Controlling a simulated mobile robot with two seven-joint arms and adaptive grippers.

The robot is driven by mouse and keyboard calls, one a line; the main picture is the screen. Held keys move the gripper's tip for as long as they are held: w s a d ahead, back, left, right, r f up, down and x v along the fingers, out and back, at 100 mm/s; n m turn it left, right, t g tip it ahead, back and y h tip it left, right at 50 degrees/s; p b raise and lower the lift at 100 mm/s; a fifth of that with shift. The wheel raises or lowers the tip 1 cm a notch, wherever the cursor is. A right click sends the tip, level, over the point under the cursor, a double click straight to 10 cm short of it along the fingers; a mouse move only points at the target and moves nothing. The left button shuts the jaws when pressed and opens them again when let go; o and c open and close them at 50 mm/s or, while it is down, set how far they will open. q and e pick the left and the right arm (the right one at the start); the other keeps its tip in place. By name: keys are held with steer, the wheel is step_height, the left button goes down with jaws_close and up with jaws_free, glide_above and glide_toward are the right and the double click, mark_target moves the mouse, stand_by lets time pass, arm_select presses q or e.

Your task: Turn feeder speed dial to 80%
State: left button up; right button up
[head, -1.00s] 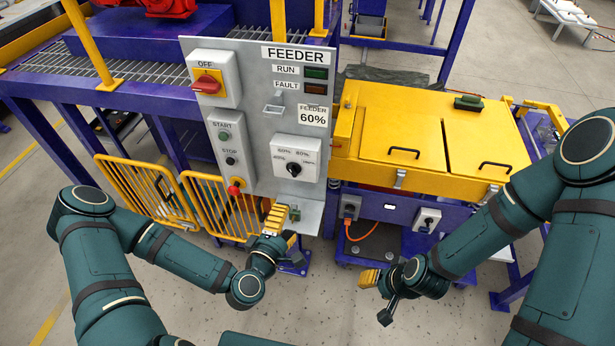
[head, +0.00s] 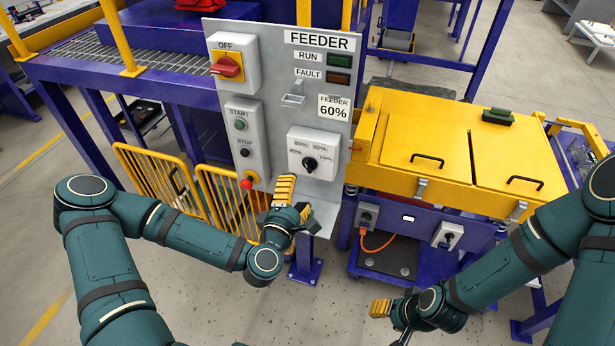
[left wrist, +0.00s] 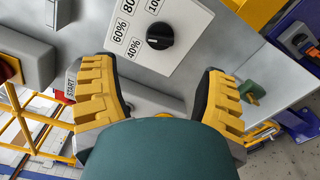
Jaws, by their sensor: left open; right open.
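The feeder speed dial (head: 310,164) is a black knob on a white plate marked with percentages, on the grey FEEDER panel (head: 270,110). A sign (head: 334,107) above it reads FEEDER 60%. In the left wrist view the dial (left wrist: 160,37) is ahead of the fingers, with 40%, 60%, 80% and 100 labels around it. My left gripper (head: 287,200) has yellow fingers just below and left of the dial plate, in front of the panel. In the left wrist view it (left wrist: 160,95) is open, empty and apart from the dial. My right gripper (head: 381,308) is open at the lower right, away from the panel.
A red rotary OFF switch (head: 228,66) is at the panel's upper left. Below it is a box with START (head: 240,125) and STOP (head: 244,153) buttons and a red emergency button (head: 248,182). A yellow-lidded machine (head: 420,150) stands to the right. Yellow fencing (head: 160,185) stands left.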

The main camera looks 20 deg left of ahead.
mark_target(308, 169)
arm_select(q)
steer(key=w, duration=0.8)
steer(key=shift+w+d, duration=0.2)
steer(key=shift+w, duration=0.15)
steer(key=c, duration=1.2)
